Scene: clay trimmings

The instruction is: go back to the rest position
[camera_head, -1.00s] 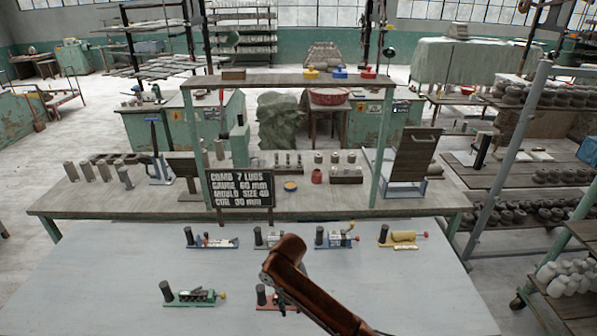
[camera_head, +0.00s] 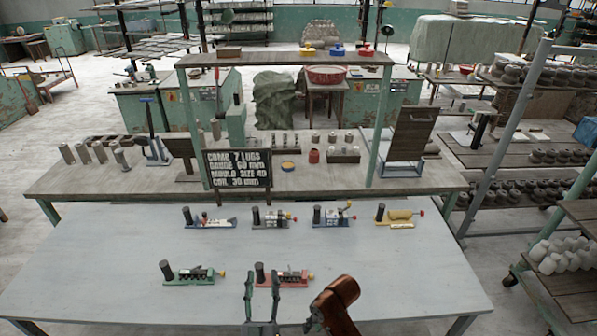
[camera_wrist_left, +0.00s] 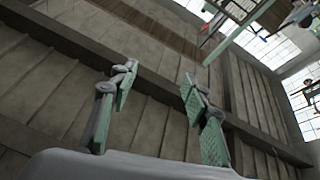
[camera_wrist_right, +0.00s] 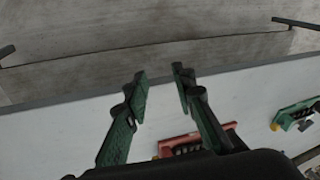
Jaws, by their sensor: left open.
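The red fixture (camera_wrist_right: 192,143) lies partly behind the fingers, apparently not held.
The pale table (camera_head: 120,235) holds a green fixture (camera_head: 190,276), the red one (camera_head: 285,278) and a back row of several fixtures. Behind stands a bench (camera_head: 110,185) with a shelf and a black sign (camera_head: 238,168). The table's left and right parts are clear.

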